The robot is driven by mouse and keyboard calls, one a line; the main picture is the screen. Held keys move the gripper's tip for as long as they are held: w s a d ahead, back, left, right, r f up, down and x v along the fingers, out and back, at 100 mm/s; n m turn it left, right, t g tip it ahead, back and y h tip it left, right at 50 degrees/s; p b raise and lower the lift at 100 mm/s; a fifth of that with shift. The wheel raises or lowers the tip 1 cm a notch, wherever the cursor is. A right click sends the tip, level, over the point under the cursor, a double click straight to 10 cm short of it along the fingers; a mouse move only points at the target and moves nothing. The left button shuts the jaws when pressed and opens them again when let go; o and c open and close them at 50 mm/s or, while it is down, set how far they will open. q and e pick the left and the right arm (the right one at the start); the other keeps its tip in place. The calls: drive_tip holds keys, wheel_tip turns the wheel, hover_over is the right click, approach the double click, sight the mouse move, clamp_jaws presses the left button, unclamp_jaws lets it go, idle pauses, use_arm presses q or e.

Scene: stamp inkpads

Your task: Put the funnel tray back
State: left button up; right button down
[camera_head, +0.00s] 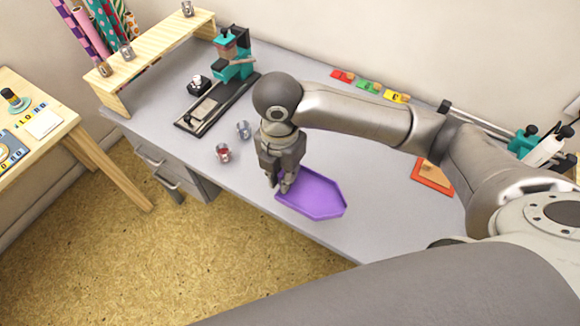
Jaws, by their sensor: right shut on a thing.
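The funnel tray (318,196) is a shallow purple tray with raised walls and a pointed end, near the front edge of the grey desk. My right gripper (284,187) points down at the tray's left end and is shut on its wall there. The fingertips partly hide that end. I cannot tell whether the tray rests on the desk or is held just above it. My left gripper is not in view.
Two small metal cups, one with red contents (223,153) and one bluish (243,129), stand left of my gripper. A black-based teal press (213,105) is behind them. Coloured inkpads (369,87) lie along the back. An orange pad (431,177) lies right. A wooden shelf (150,58) stands left.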

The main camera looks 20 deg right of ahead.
drive_tip(key=w+d+f, duration=0.1)
drive_tip(key=w+f, duration=0.1)
drive_tip(key=w, duration=0.1)
drive_tip(key=w+d+f, duration=0.1)
drive_tip(key=w+f, duration=0.2)
drive_tip(key=w, duration=0.1)
drive_tip(key=w+f, duration=0.3)
drive_tip(key=w, duration=0.1)
drive_tip(key=shift+d+f, duration=0.2)
drive_tip(key=shift+d, duration=0.2)
drive_tip(key=shift+w+f, duration=0.3)
drive_tip(key=shift+f, duration=0.05)
drive_tip(key=shift+d+f+p, duration=0.1)
drive_tip(key=shift+f+p, duration=0.2)
drive_tip(key=shift+f, duration=1.2)
drive_tip(key=shift+f, duration=0.2)
drive_tip(key=c, duration=1.5)
unclamp_jaws()
drive_tip(key=shift+o, duration=0.2)
drive_tip(key=shift+r, duration=0.15)
